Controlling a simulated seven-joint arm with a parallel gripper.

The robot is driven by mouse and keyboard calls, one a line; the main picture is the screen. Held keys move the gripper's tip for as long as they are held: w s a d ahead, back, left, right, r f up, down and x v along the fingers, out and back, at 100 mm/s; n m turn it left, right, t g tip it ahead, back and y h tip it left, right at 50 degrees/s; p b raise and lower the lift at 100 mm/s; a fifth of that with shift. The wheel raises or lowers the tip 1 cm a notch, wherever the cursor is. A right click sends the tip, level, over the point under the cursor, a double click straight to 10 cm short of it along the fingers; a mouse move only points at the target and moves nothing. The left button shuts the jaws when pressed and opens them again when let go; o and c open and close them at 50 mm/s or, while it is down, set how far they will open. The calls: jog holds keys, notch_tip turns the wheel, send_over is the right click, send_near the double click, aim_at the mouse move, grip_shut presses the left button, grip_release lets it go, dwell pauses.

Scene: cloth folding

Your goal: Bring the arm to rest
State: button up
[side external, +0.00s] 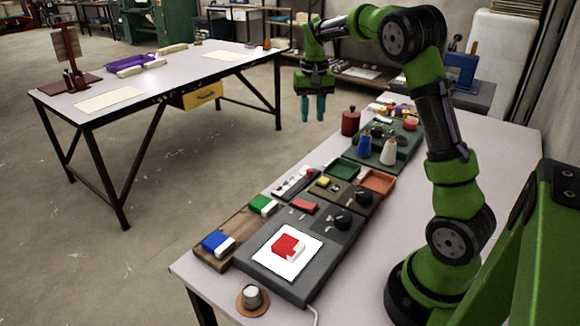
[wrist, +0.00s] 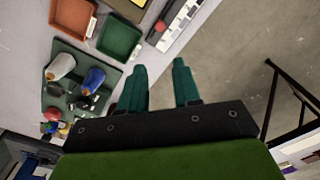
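My gripper (side external: 313,108) hangs with its teal fingers pointing down, in the air past the left edge of the near table (side external: 462,200). In the wrist view the two fingers of my gripper (wrist: 160,88) stand apart with nothing between them. A white cloth (side external: 281,252) lies flat on a dark grey board at the near end of the table. A red and white block-like shape (side external: 288,247) shows at the middle of the cloth.
A blue and white block (side external: 217,243) and a green and white block (side external: 263,205) sit on a wooden tray. Beyond are a green tray (side external: 343,170), an orange tray (side external: 377,181) and a rack of spools (side external: 388,152). Another table (side external: 170,75) stands at the back left.

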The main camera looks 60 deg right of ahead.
jog(key=s+a+r+n+t+y, duration=0.1)
jog(key=s+a+r+n+t, duration=0.1)
jog(key=s+a, duration=0.7)
jog(key=s+a+r+n+t+y, duration=0.1)
jog(key=s+a+t, duration=0.4)
jog(key=a, duration=1)
jog(key=s+r+n, duration=0.1)
jog(key=s+n, duration=0.1)
jog(key=s, duration=0.1)
jog(key=shift+s+a+r, duration=0.3)
jog(key=shift+s+a, duration=0.05)
jog(key=shift+s, duration=0.05)
